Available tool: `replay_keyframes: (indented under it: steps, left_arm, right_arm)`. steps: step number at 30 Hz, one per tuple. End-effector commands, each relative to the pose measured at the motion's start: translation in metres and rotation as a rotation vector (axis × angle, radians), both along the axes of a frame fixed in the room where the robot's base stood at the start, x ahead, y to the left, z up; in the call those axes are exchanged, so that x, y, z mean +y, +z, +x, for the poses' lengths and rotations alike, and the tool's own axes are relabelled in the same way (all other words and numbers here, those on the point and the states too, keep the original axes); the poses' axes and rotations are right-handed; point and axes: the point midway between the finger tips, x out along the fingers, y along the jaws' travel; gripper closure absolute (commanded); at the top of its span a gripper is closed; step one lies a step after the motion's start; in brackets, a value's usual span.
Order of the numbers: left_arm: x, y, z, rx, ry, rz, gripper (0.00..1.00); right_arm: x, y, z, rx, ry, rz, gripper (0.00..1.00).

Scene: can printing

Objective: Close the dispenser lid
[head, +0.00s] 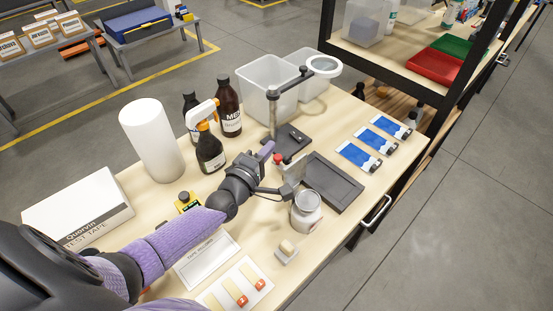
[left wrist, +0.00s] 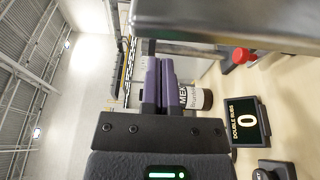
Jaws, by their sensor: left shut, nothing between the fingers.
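A white jar-shaped container (head: 307,213) with a round grey top stands near the table's front edge; it seems to be the dispenser, but I cannot tell for sure. A pale grey plate (head: 294,170) stands up just behind it; whether this is the lid is unclear. My left gripper (head: 266,150) is shut and empty, its purple fingers just left of the plate and above the table. In the left wrist view the shut fingers (left wrist: 160,85) point away, with a large grey metal surface (left wrist: 235,22) close at the upper right. My right gripper is not in view.
A red knob (head: 278,158) sits by the magnifier stand (head: 275,105). A dark tray (head: 333,182) lies right of the plate. Brown bottles (head: 229,108), a spray bottle (head: 209,153) and a paper roll (head: 150,140) stand behind. A counter display (left wrist: 247,121) shows 0.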

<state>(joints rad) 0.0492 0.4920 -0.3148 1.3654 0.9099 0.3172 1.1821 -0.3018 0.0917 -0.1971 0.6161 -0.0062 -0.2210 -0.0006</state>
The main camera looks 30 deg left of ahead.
Motion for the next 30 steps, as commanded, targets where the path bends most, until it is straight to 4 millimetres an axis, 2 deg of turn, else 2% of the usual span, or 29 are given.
replay_keyframes:
  steps: [1, 8, 30]
  left_arm:
    - [-0.010, 0.005, -0.005, 0.004, -0.001, -0.008, 1.00]
    - [-0.029, 0.003, -0.014, 0.002, -0.001, -0.003, 1.00]
    - [-0.035, 0.004, -0.016, -0.019, -0.001, 0.061, 1.00]
  right_arm:
    - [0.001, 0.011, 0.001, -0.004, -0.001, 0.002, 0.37]
    - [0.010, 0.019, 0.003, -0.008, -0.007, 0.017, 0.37]
    - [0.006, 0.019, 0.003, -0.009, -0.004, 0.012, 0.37]
